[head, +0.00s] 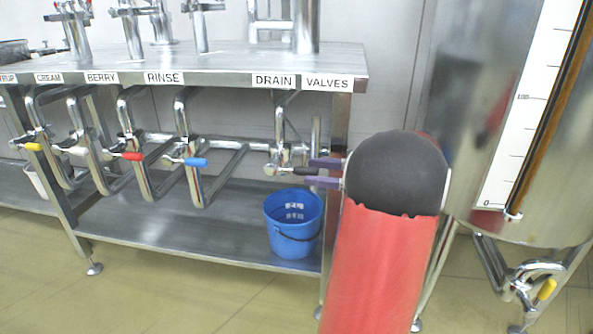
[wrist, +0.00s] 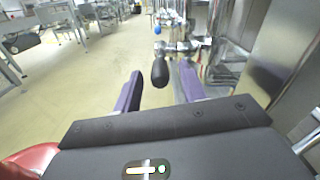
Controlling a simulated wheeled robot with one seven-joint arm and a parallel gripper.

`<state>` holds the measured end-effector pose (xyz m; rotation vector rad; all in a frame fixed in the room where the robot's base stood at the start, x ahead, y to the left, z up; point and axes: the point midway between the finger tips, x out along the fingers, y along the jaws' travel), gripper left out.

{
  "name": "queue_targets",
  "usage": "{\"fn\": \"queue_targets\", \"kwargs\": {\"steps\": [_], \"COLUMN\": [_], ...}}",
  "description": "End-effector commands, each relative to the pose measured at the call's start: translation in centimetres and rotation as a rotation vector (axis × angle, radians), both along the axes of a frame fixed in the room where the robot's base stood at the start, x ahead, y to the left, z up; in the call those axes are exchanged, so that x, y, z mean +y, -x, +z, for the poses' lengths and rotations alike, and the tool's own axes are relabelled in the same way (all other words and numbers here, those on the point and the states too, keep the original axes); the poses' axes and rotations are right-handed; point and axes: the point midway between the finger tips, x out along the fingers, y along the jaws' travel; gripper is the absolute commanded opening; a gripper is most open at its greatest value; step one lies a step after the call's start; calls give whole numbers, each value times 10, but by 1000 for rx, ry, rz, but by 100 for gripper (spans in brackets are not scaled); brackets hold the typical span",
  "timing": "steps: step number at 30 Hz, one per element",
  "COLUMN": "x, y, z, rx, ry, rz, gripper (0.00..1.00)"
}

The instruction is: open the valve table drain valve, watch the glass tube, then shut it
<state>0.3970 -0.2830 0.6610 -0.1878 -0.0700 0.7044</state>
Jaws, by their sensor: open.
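The drain valve with a black handle (head: 300,170) hangs under the table's right end, below the DRAIN label (head: 273,80). My gripper (head: 311,172) is open, its purple fingertips just above and below the handle's end in the head view. In the wrist view the black handle (wrist: 160,73) points at me between the spread fingers of my gripper (wrist: 162,76), apparently touching neither. The glass tube (head: 552,110) runs up the tank beside a white scale and shows brown down to near the 0 mark; its top is out of view.
A blue bucket (head: 293,225) stands on the lower shelf under the drain valve; no stream shows. The tank's own yellow-handled valve (head: 546,289) sits low right. Floor in front is clear.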

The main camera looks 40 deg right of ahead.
Motion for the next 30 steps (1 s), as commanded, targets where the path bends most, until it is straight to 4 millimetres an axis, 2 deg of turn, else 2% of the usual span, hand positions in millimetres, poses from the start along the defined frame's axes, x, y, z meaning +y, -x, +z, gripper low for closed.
{"fn": "queue_targets", "kwargs": {"steps": [3,9,19,28,30], "x": [14,28,31,31,31], "y": [-15,-32,-36,-36,-36], "z": [-1,-1,0,0,0], "rx": [0,1,1,1,1], "ry": [1,1,1,1,1], "rz": [4,1,0,0,0], "gripper": [41,41,41,4,0]}}
